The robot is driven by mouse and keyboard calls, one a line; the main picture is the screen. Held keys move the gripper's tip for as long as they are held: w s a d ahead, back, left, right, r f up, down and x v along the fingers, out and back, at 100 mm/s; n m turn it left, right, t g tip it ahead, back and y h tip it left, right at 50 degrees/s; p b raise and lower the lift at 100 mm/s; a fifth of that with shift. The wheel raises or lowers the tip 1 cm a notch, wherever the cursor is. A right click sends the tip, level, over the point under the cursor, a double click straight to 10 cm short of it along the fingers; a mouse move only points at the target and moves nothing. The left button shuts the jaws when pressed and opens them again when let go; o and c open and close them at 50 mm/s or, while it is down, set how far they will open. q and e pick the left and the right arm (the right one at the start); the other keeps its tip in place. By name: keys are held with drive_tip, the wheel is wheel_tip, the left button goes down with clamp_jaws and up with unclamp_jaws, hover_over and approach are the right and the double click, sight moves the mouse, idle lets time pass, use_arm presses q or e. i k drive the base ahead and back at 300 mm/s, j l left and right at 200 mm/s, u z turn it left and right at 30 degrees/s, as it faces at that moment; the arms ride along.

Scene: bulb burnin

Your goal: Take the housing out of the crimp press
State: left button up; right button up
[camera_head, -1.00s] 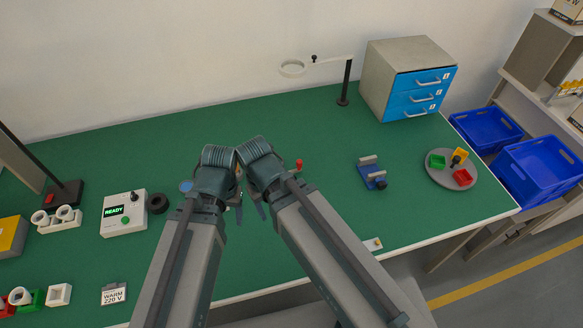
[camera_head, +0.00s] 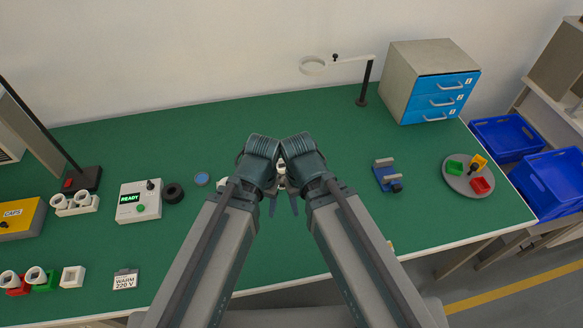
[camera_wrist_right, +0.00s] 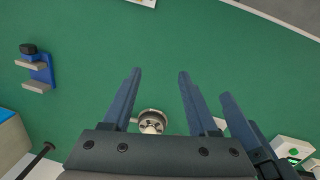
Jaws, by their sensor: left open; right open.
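Both my grippers hang close together over the middle of the green bench. The left gripper (camera_head: 262,188) and the right gripper (camera_head: 304,185) have their fingers mostly hidden behind their own bodies in the head view. In the right wrist view my right gripper (camera_wrist_right: 157,74) is open and empty, with a left gripper finger just right of it. Beyond its fingers stands a round silver and white part (camera_wrist_right: 152,121), partly covered by the gripper body. I cannot tell whether this is the housing or part of the crimp press. Only pale bits show between the grippers in the head view.
A blue fixture with grey jaws (camera_head: 387,177) stands right of the grippers, and a round grey tray (camera_head: 455,185) farther right. The READY box (camera_head: 139,203), a black ring (camera_head: 173,193) and a blue disc (camera_head: 202,179) lie left.

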sight(281, 165)
drive_tip(key=i+l+u, duration=0.1)
drive_tip(key=l+u, duration=0.15)
drive_tip(key=u, duration=0.15)
drive_tip(key=i+l+u, duration=0.1)
drive_tip(key=l+u, duration=0.2)
drive_tip(key=u, duration=0.15)
